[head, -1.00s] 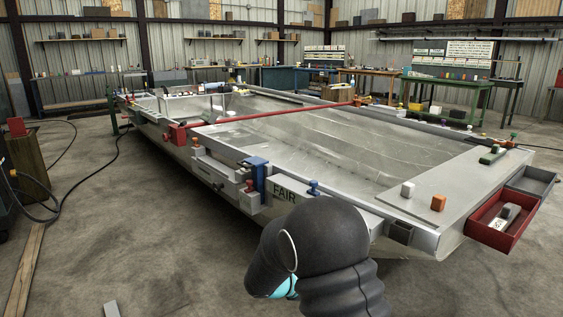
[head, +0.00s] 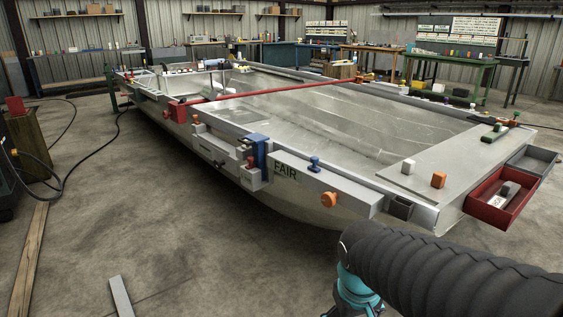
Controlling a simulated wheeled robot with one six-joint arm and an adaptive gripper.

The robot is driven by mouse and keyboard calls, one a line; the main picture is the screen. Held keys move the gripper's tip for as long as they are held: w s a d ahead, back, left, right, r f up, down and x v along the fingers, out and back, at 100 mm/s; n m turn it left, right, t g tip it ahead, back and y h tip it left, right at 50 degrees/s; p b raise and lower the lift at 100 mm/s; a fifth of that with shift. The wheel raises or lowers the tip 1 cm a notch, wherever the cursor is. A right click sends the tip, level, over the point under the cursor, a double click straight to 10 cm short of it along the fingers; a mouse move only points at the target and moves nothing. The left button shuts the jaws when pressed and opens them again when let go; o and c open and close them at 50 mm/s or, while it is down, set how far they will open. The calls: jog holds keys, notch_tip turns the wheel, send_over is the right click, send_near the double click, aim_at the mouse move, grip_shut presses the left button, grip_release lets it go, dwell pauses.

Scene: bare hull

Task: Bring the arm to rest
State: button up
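My arm crosses the lower right of the head view, a black ribbed sleeve with a teal joint at its left end. The end of the arm drops out of the bottom of the picture, so my gripper is not in view. The arm shows in front of the near side of the bare metal hull (head: 300,110); I cannot tell the exact gap between them.
A red tray (head: 503,207) and a grey tray (head: 533,160) hang at the hull's right end. A blue clamp (head: 258,150) and an orange knob (head: 328,200) sit on its near side. A wooden plank (head: 28,260) and a grey bar (head: 121,297) lie on the floor.

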jog(key=s+d+r+m+t, duration=0.2)
jog(key=s+r+t, duration=0.1)
jog(key=s+r, duration=0.2)
jog(key=shift+s+d+r+m+t+y, duration=0.3)
jog(key=shift+d+r+y, duration=0.1)
jog(key=shift+r, duration=0.6)
